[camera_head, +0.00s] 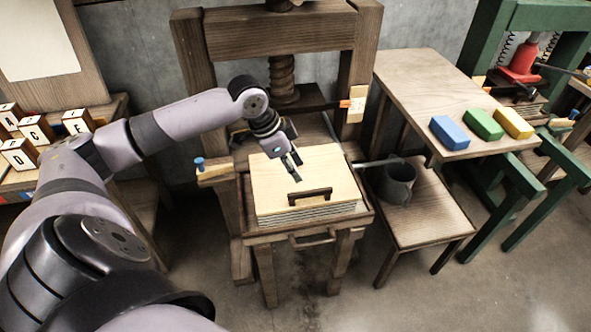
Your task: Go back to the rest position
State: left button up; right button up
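My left arm comes in from the left and reaches over the wooden press (195,60). My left gripper (295,170) points down above the back part of a pale wooden board (330,165). I cannot tell whether its fingers are open or shut, and no object shows in them. The board lies on a stack of layers on the press bed, with a dark handle (310,196) near its front edge. The handle is apart from the gripper. My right gripper is not in view.
Blue (450,132), green (484,124) and yellow (513,123) blocks lie on a table (420,85). Lettered blocks (36,130) stand at left. A green press (490,50) is at far right.

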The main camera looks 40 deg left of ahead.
pick_arm(q)
jog(key=shift+f, duration=0.1)
dwell(0.3)
jog(key=s+d+f, duration=0.9)
jog(key=d+f, duration=0.3)
jog(key=d, duration=0.2)
jog(key=s+f+n+y, duration=0.25)
jog(key=s+n, duration=0.35)
jog(key=s, duration=0.8)
notch_tip(320, 180, down, 26)
jog(key=g, duration=0.1)
jog(key=s+a+f+g, duration=0.1)
jog(key=s+a+f, duration=0.1)
jog(key=s+f, duration=1.3)
jog(key=shift+s+a+f+g, duration=0.15)
jog(key=shift+s+f+g, duration=0.15)
jog(key=shift+s, duration=0.95)
